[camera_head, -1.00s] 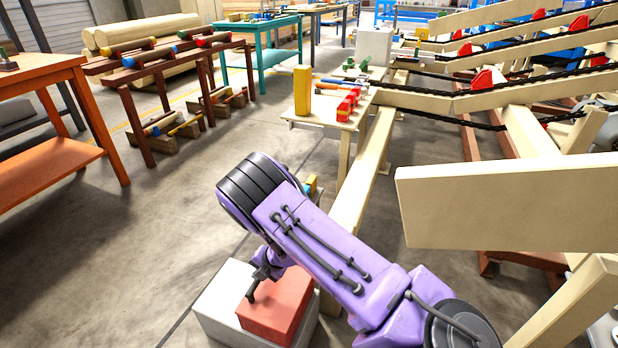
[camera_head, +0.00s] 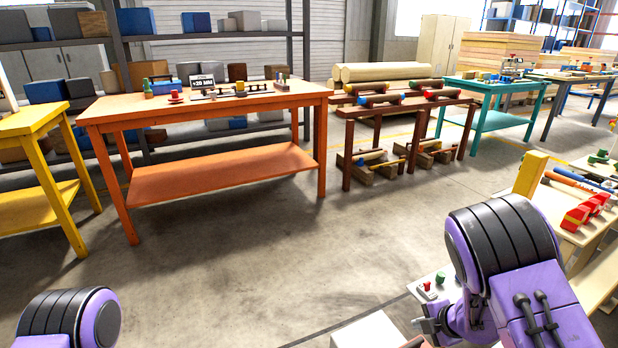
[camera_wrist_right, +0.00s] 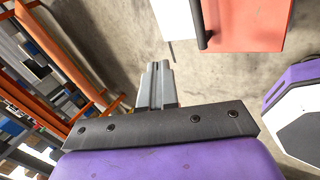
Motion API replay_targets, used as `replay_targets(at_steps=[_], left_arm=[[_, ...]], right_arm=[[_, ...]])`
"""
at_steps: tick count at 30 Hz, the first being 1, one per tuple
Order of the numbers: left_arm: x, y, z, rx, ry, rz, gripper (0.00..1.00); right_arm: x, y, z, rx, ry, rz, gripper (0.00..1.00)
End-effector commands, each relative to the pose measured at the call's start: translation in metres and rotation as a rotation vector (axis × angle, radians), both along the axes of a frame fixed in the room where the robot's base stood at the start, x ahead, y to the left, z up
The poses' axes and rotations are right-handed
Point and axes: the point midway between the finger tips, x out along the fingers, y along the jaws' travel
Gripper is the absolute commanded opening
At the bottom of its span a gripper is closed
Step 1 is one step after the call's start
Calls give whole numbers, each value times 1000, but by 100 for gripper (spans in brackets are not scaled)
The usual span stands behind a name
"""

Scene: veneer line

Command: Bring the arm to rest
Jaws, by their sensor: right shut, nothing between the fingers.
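My right arm stands at the lower right of the head view. The white block also shows at the bottom of the head view (camera_head: 366,332). Of my left arm only a purple and black link shows at the lower left; its gripper is out of view.
An orange table (camera_head: 215,98) with small items and a yellow table (camera_head: 28,122) stand ahead and left. A brown rack (camera_head: 402,105) with rollers and a teal table (camera_head: 494,84) are farther right. A workbench (camera_head: 575,225) with red parts is close on the right. The middle floor is clear.

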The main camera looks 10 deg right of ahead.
Motion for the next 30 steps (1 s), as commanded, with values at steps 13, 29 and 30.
replay_targets(at_steps=[13,29,30], left_arm=[[0,0,0,0,0,0,98],[0,0,108,0,0,0,98],[0,0,118,0,0,0,98]], right_arm=[[-193,21,-93,871,-55,-1897,0],[-299,43,-12,701,39,-2135,0],[-299,43,-2,701,39,-2133,0]])
